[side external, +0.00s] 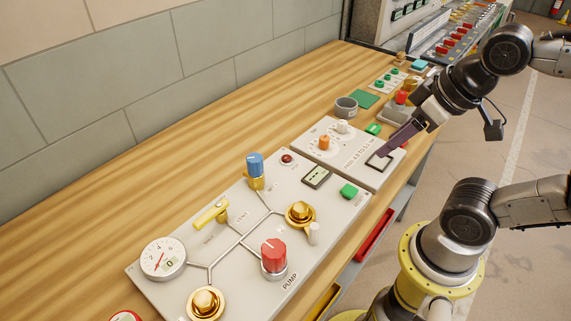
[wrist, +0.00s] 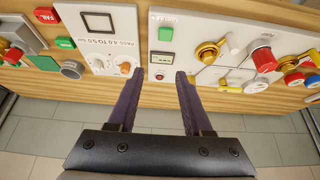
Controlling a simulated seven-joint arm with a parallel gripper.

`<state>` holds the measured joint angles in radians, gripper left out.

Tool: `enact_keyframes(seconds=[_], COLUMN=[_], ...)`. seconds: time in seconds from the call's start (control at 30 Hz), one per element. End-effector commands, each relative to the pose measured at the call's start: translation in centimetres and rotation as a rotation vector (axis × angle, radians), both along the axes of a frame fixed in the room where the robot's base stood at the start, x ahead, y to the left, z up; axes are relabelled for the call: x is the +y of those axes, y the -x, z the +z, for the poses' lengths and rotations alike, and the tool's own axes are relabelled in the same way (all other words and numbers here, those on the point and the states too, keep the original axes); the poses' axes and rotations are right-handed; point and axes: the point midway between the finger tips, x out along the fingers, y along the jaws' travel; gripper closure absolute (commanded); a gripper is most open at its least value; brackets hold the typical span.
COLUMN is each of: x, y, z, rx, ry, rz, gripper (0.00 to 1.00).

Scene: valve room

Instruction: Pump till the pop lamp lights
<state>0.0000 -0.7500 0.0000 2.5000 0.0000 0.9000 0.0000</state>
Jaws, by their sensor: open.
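The pump panel carries a red pump knob (side external: 273,255), which also shows in the wrist view (wrist: 263,58). A small dark red lamp (side external: 288,158) sits at the panel's far end beside a small display (side external: 316,176); it looks unlit, and its label is too small to read. A round white gauge (side external: 162,258) is at the near left, its needle hard to read. My gripper (side external: 386,153) is open and empty above the neighbouring panel, away from the pump knob. In the wrist view, the lamp (wrist: 159,77) appears between my fingertips (wrist: 157,74).
Gold knobs (side external: 300,213), a blue-topped valve (side external: 255,167), a yellow lever (side external: 212,212) and a green button (side external: 349,190) stand on the pump panel. The neighbouring panel has an orange knob (side external: 324,142). A grey cup (side external: 346,107) stands beyond.

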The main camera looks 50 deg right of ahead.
Motion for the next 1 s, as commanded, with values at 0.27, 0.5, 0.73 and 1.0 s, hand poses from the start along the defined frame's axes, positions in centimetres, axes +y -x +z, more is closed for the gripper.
enact_keyframes(seconds=[0.27,0.5,0.73,1.0], x=[0.0,2.4,8.8,20.1], y=[0.3,-3.0,-7.1,-8.8], z=[0.7,4.4,6.0,4.0], rx=[0.016,0.104,0.218,0.348], ry=[0.049,0.152,0.231,0.314], rz=[0.093,0.434,0.838,1.252], gripper=[0.18,0.18,0.18,0.18])
